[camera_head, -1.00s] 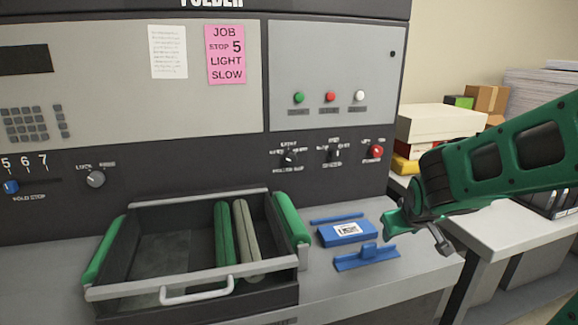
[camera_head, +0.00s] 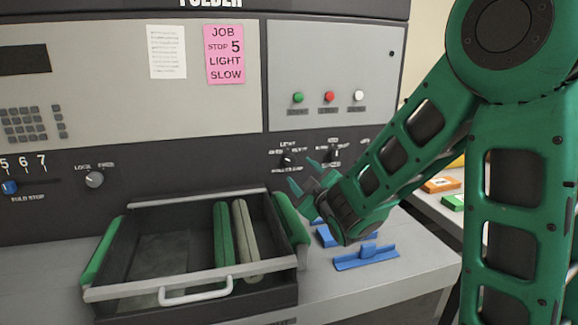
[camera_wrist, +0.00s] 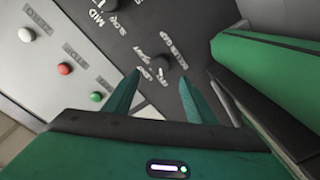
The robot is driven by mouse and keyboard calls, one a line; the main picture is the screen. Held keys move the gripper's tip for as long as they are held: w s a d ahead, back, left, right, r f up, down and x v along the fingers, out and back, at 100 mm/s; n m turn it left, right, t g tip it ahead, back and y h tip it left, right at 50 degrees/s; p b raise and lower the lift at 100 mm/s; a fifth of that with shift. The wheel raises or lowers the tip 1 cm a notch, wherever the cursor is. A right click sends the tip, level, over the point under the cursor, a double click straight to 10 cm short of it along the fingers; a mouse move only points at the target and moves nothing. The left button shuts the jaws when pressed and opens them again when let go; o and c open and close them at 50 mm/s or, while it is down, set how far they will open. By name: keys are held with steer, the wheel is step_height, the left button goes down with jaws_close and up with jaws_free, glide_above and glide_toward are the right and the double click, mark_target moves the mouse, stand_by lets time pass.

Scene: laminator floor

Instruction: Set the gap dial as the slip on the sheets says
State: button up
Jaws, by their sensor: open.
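A pink slip (camera_head: 224,54) on the machine front reads JOB, STOP 5, LIGHT, SLOW. The gap dial (camera_head: 287,160), a small black knob labelled roller gap, sits on the dark panel below the green button. LIGHT seems printed above it; its pointer is too small to read. My gripper (camera_head: 303,175) is open and empty, just in front of the panel, below and right of the dial. In the wrist view the gap dial (camera_wrist: 163,62) shows between and just beyond the fingertips of my gripper (camera_wrist: 160,74). I cannot tell whether they touch it.
A second black dial (camera_head: 333,154) stands right of the gap dial. Green, red and white buttons (camera_head: 329,97) are above. An open tray (camera_head: 190,285) with rollers and blue parts (camera_head: 366,257) lie below on the bench. A lock knob (camera_head: 95,179) and blue fold stop slider (camera_head: 9,187) are left.

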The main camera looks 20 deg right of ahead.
mark_target(290, 162)
steer(key=w, duration=0.9)
steer(key=shift+a, duration=0.25)
steer(key=c, duration=1)
steer(key=shift+a, duration=0.15)
steer(key=shift+c, duration=0.2)
steer(key=shift+f, duration=0.1)
